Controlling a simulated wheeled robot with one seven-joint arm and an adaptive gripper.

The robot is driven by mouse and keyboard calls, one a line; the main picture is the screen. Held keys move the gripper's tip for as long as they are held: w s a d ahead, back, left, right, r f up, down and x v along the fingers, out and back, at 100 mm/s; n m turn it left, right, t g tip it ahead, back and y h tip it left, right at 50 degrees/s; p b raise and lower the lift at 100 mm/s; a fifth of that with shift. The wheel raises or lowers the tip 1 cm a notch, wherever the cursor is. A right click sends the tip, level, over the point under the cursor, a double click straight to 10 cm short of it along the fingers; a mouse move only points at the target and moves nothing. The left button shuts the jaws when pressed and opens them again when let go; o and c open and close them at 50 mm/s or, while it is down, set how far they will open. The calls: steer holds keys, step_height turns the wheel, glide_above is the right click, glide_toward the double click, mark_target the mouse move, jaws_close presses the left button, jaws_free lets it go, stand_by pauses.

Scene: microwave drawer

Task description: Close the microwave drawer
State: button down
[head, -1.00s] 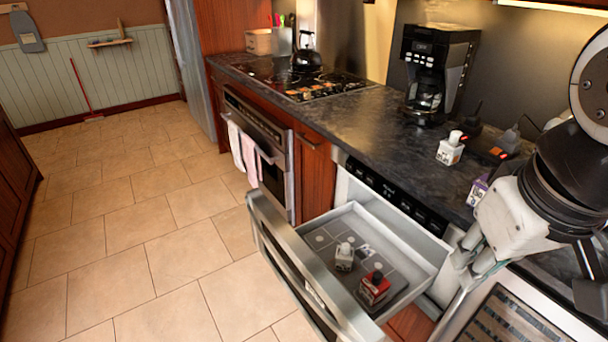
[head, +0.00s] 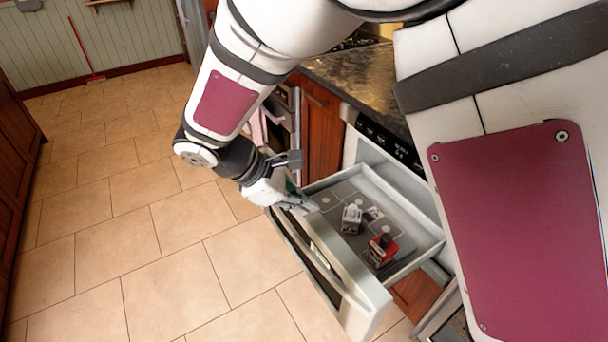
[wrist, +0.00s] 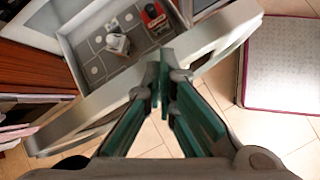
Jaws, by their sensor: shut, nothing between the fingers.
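The microwave drawer (head: 355,291) is pulled out from under the counter, its front panel standing well away from the cabinet. Inside lie a white bottle-like item (head: 351,218) and a red one with a dark cap (head: 381,249); both also show in the wrist view, white (wrist: 117,43) and red (wrist: 153,16). My gripper (head: 308,204) is at the far left end of the drawer front, near its top edge. In the wrist view my gripper (wrist: 164,77) has its green-sided fingers together with nothing between them, over the drawer's front rim (wrist: 215,38). I cannot tell whether they touch it.
The tiled floor (head: 190,265) in front of the drawer is clear. The dark counter (head: 368,82) and a wooden cabinet door (head: 318,125) are behind. My arm hides much of the counter and oven.

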steer(key=s+a+f+n+t+b, duration=0.1)
steer(key=a+f+n, duration=0.2)
steer(key=a+f, duration=0.4)
steer(key=s+a+f+n+t+b, duration=0.15)
steer(key=a+f+n, duration=0.3)
steer(key=f, duration=0.55)
steer(key=w+d+f+p, duration=0.1)
steer(key=w+d+f, duration=0.5)
steer(key=d, duration=0.2)
steer(key=shift+d+m+h, duration=0.3)
steer(key=shift+d+m, duration=0.05)
steer(key=shift+d, duration=0.05)
steer(key=shift+w+f, duration=0.1)
steer(key=shift+w, duration=0.05)
steer(key=w+d+b, duration=0.3)
steer(key=w+d, duration=0.8)
steer(key=d, duration=0.4)
steer(key=w+d+b, duration=0.4)
steer(key=w+d, duration=0.6)
steer(key=d, duration=0.5)
steer(key=shift+w, duration=0.35)
steer(key=shift+d, duration=0.1)
